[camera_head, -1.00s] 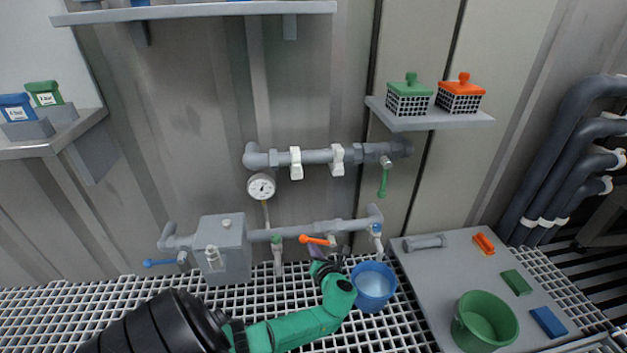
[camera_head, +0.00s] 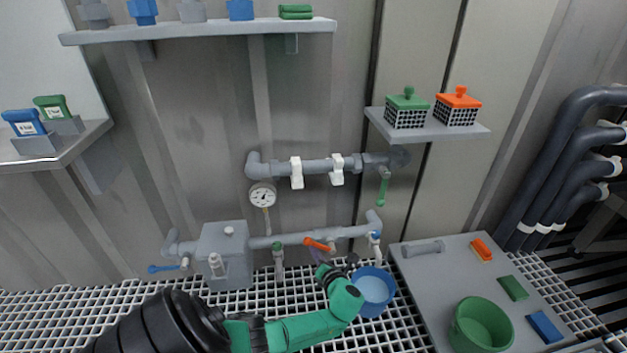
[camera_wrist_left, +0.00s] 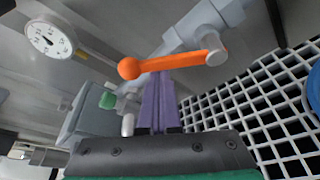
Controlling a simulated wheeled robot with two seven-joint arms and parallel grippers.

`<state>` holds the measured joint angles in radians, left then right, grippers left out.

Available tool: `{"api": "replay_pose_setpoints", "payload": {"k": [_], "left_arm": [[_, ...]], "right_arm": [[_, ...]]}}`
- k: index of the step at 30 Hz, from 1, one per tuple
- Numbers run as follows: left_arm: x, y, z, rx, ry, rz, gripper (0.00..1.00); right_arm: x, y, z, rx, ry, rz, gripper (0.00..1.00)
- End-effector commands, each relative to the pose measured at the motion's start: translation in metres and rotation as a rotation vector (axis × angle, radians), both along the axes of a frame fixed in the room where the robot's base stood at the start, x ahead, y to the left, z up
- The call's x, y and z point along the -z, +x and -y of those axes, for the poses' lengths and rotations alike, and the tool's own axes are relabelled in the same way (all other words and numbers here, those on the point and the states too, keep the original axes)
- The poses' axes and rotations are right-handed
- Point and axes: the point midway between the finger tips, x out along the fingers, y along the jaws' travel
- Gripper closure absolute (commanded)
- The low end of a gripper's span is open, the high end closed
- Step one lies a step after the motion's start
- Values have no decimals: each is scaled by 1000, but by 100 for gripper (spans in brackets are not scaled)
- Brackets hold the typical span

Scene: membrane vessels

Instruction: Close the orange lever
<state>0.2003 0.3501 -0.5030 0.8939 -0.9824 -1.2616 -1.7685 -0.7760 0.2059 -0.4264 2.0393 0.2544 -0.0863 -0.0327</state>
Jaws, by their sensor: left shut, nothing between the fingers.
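The orange lever (camera_head: 318,244) is on the lower grey pipe (camera_head: 345,233). In the head view its ball end points left and slightly up from its pivot on the valve. In the left wrist view the orange lever (camera_wrist_left: 170,64) crosses the picture, ball end at left and grey pivot at right. My left gripper (camera_head: 321,258) is just below the lever, coming up from below. Its purple fingers (camera_wrist_left: 157,95) are shut and empty, and their tips reach the lever's underside near the ball end, seemingly touching it. My right gripper is not in view.
A blue bucket (camera_head: 374,290) stands right of my gripper on the white grating. A green-handled tap (camera_head: 277,247) and a grey box (camera_head: 225,255) are to the left. A pressure gauge (camera_head: 263,195) hangs above. A grey board (camera_head: 440,275) with a green bucket (camera_head: 481,325) is at right.

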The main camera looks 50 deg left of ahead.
Motion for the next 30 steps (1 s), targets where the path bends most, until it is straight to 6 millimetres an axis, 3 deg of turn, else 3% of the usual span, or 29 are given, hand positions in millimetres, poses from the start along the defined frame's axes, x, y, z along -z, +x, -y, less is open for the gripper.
{"api": "replay_pose_setpoints", "payload": {"k": [1,6,18,30], "left_arm": [[-10,3,2,1,26,-35,100],[-16,9,6,2,119,-168,100],[-27,25,17,2,328,-468,100],[-34,36,25,2,346,-495,100]], "right_arm": [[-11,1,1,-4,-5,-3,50],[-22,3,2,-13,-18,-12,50],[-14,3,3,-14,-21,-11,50],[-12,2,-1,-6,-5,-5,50]]}}
